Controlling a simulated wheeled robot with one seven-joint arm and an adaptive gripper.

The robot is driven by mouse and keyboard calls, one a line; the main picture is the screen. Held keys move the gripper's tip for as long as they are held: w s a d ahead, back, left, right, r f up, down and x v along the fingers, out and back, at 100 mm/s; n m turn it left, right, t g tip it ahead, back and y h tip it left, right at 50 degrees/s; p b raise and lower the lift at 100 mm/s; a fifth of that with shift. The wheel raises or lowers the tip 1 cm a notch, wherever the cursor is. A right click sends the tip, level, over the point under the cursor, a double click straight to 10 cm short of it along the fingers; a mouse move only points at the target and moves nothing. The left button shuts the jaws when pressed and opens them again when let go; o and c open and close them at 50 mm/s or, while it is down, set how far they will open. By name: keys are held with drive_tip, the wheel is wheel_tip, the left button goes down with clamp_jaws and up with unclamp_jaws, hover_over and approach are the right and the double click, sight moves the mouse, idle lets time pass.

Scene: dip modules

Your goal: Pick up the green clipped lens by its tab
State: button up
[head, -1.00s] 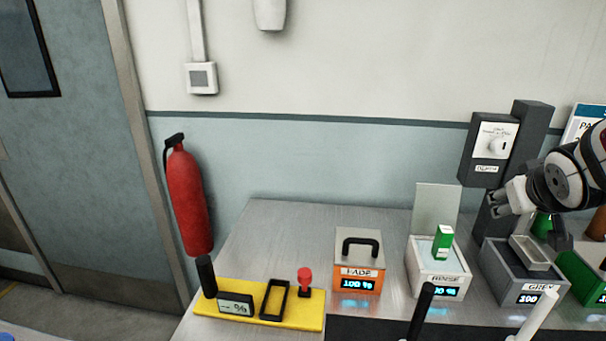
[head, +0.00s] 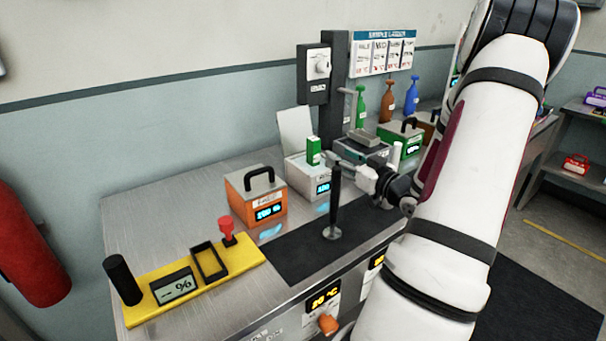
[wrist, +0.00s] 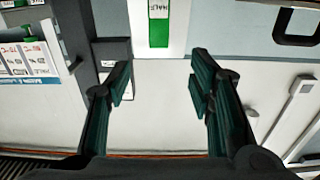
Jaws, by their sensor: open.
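The green clipped lens (head: 314,150) stands upright on top of a white box (head: 306,176) in the head view. It is green with a pale label low on its face. In the wrist view a green piece with a white label (wrist: 159,28) shows at the top centre, beyond and between my fingers, cut by the frame edge. My gripper (head: 338,161) is open and empty, just right of the lens in the head view and apart from it. In the wrist view both dark fingers of my gripper (wrist: 160,82) are spread with nothing between them.
An orange box with a black handle (head: 257,196) is left of the white box. A black post (head: 335,200) stands in front of my gripper. A grey box (head: 360,148) and a green box (head: 402,138) are to the right. A yellow tray (head: 200,285) lies front left.

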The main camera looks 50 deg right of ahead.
sight(317, 143)
drive_tip(key=x, duration=1.3)
drive_tip(key=shift+b, duration=0.4)
drive_tip(key=shift+c, duration=0.3)
clamp_jaws()
